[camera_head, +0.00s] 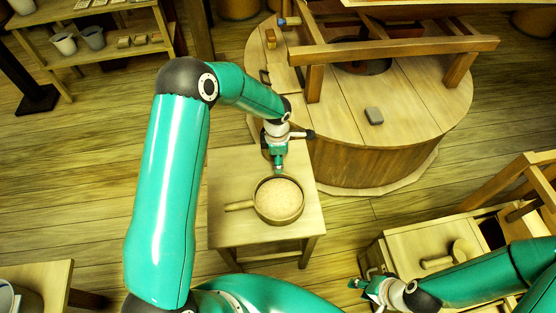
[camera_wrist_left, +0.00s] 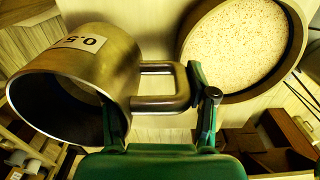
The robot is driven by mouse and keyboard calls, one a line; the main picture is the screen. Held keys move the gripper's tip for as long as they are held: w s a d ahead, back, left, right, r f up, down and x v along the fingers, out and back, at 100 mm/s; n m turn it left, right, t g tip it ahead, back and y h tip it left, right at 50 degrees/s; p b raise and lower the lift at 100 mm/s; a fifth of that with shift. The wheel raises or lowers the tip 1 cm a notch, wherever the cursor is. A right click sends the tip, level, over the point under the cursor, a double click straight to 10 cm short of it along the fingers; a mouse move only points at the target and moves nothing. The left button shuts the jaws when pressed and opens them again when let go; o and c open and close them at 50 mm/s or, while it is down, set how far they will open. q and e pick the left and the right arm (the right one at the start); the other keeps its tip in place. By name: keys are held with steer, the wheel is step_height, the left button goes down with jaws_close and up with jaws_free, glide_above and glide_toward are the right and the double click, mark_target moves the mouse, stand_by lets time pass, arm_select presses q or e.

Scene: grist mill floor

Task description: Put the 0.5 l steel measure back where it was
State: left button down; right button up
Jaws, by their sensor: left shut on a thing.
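The steel measure (camera_wrist_left: 115,55), a cylindrical cup with a "0.5" label, is tilted with its mouth toward the lower left in the left wrist view. My left gripper (camera_wrist_left: 160,115) is shut on its looped handle. In the head view my left gripper (camera_head: 278,165) is over the back of a small wooden table (camera_head: 230,175), just behind a round pan. The measure is mostly hidden there by the gripper and wrist. My right gripper (camera_head: 370,290) is at the lower right, empty, with its fingers apart.
The round pan (camera_head: 256,206) of pale grain or meal stands on the small table, handle to the left. A round wooden millstone casing (camera_head: 400,110) with a grey block (camera_head: 374,116) is behind right. A shelf (camera_head: 110,50) with pots stands at back left.

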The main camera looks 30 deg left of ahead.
arm_select(q)
steer(key=shift+f, duration=0.6)
steer(key=shift+f+b, duration=0.35)
steer(key=shift+b, duration=0.35)
steer(key=shift+c, duration=1.7)
jaws_free()
steer(key=shift+r, duration=0.15)
